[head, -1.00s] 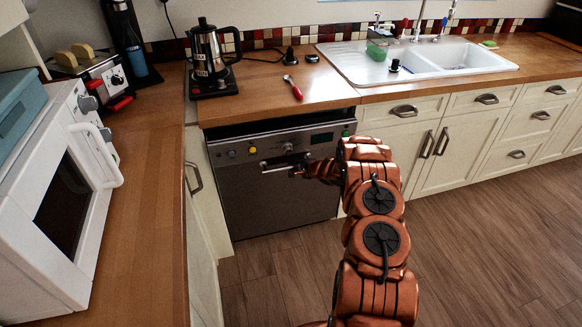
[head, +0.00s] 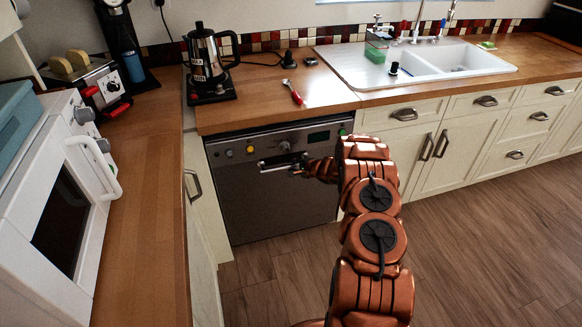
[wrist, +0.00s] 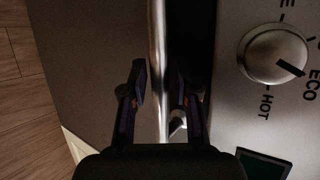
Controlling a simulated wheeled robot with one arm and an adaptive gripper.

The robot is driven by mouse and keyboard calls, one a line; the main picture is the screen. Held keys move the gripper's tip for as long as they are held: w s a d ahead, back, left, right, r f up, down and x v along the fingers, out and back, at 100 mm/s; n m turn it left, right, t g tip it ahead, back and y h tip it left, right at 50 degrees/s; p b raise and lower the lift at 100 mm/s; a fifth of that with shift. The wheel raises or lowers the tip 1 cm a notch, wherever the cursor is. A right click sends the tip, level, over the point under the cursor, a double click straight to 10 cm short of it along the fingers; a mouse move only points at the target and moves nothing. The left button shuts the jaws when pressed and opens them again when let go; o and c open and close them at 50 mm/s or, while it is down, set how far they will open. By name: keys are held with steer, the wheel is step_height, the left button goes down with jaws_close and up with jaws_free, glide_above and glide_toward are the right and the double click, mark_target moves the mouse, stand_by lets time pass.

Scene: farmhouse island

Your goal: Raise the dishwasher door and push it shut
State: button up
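The dishwasher door (head: 265,205) is a grey steel panel, standing upright under the counter and looking about flush with the cabinets. Its control strip (head: 240,148) has knobs and a display along the top. The bar handle (head: 272,167) runs across its upper part. My gripper (head: 298,168) is at this handle, at the front of the door. In the wrist view, the handle (wrist: 157,30) passes between the two open fingers of my gripper (wrist: 163,92), with a gap showing on each side. A dial marked ECO and HOT (wrist: 272,53) is close by on the right.
A wooden counter (head: 265,110) runs above the dishwasher, with a kettle (head: 206,60) and a red-handled tool (head: 292,92). Cream cabinets (head: 425,150) stand to the right. A white microwave (head: 60,200) is on the left counter. The wooden floor (head: 480,240) is open in front.

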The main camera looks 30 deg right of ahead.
steer(key=v, duration=1.1)
steer(key=shift+r, duration=0.15)
stand_by(0.3)
step_height(320, 180, up, 12)
steer(key=n+g+h, duration=0.3)
steer(key=n+h, duration=0.1)
steer(key=h, duration=0.1)
steer(key=s+a+r+n+g+h, duration=0.2)
steer(key=s+a+r+n+g, duration=0.1)
steer(key=s+a+r, duration=0.5)
steer(key=s+a+r+n+g+y, duration=0.1)
steer(key=s+a+r+n+g, duration=0.1)
steer(key=s+a, duration=0.6)
steer(key=s+a+r+n+g+y, duration=0.2)
steer(key=s+a+n, duration=0.3)
steer(key=s, duration=1.3)
steer(key=s+a+r+n+g+y, duration=0.1)
steer(key=s+a+r+n+g, duration=0.2)
steer(key=s+a, duration=0.9)
steer(key=shift+s+a+r+n+g, duration=0.25)
steer(key=shift+s+n+g, duration=0.15)
steer(key=shift+s+n, duration=0.3)
